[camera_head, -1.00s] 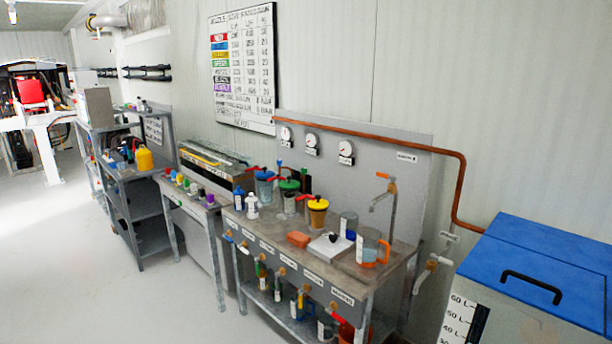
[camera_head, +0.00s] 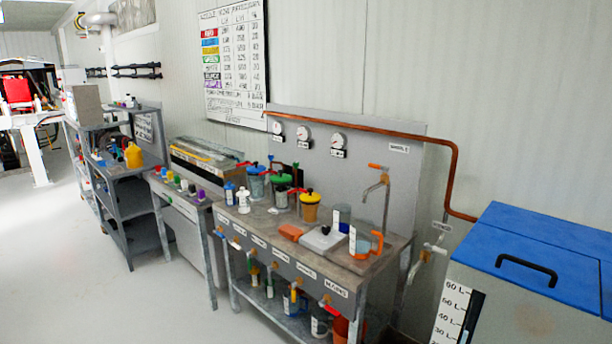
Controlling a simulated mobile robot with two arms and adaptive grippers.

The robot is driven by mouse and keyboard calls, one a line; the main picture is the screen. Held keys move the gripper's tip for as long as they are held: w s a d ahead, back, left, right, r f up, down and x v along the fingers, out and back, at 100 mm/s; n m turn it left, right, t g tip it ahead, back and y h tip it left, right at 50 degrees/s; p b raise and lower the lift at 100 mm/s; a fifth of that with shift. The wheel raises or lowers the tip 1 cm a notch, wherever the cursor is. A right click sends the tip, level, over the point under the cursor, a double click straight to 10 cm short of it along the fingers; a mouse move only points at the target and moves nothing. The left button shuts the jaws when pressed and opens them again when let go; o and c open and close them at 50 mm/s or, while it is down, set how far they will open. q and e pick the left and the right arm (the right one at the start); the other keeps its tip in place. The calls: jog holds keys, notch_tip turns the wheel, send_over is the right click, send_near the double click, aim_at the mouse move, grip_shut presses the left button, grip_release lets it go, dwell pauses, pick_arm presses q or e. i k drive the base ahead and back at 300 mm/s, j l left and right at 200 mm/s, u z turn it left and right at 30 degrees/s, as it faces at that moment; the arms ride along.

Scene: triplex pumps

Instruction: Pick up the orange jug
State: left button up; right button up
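Several things could be the orange jug, and I cannot tell which one is meant. A clear jug with an orange handle (camera_head: 362,244) stands at the right end of the metal workbench (camera_head: 262,228). An amber-orange jug with a yellow lid (camera_head: 310,208) stands upright further left on the bench. An orange vessel (camera_head: 341,329) sits on the bench's lower shelf, partly hidden by the bench leg. A yellow-orange jug (camera_head: 133,155) stands on the grey shelf unit at the left. Neither of my grippers is in view.
A blue-lidded tank (camera_head: 545,250) with a level scale stands at the right. A copper pipe (camera_head: 454,180) runs along the wall above the bench. Taps stick out from the bench front. The pale floor (camera_head: 160,305) in front of the bench is clear.

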aim_at(361, 231)
jog(key=i+z, duration=0.25)
jog(key=i, duration=0.25)
jog(key=i+z, duration=0.25)
jog(key=i, duration=0.3)
